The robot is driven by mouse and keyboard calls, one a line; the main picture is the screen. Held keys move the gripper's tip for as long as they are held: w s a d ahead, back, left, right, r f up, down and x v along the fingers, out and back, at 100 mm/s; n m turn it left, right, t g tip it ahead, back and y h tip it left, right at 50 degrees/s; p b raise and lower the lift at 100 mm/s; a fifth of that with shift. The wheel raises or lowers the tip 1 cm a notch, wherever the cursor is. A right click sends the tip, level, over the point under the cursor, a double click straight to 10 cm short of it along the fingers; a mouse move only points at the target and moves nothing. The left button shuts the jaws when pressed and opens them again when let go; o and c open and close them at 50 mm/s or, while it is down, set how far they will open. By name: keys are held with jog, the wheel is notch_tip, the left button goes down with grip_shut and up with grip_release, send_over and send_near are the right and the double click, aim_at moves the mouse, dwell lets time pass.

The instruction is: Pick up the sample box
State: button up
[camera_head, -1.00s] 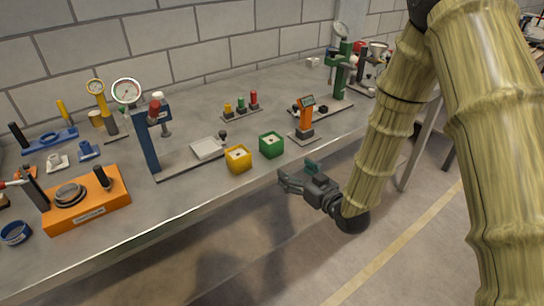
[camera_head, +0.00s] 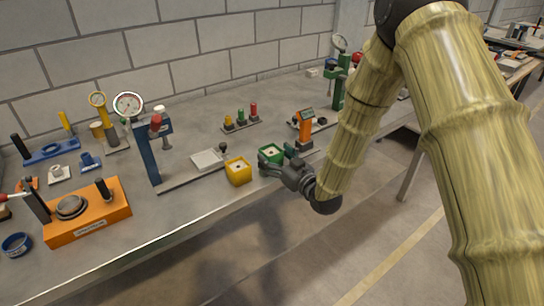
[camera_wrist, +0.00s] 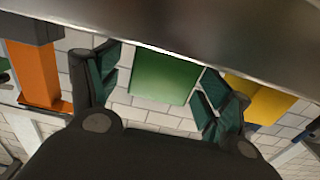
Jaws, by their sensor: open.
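Two small open-topped boxes stand side by side near the bench's front edge, one green and one yellow; I cannot tell which the task means. The green box (camera_head: 269,152) is partly hidden by my gripper (camera_head: 278,160) in the head view. The yellow box (camera_head: 238,172) stands just left of it, clear of my gripper. In the wrist view my gripper (camera_wrist: 158,82) is open, with the green box (camera_wrist: 164,76) showing between its fingers. The yellow box (camera_wrist: 262,101) lies outside the right finger. I cannot tell whether the fingers touch the green box.
An orange device (camera_head: 305,127) stands right of the green box; it also shows in the wrist view (camera_wrist: 36,74). A blue stand with a white tray (camera_head: 207,159) is left of the yellow box. Several coloured pegs (camera_head: 240,118) stand behind. The bench edge (camera_head: 150,245) runs below my gripper.

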jog(key=shift+x, duration=1.15)
jog(key=shift+c, duration=0.4)
jog(key=c, duration=1)
jog(key=shift+c, duration=0.9)
jog(key=shift+r, duration=0.2)
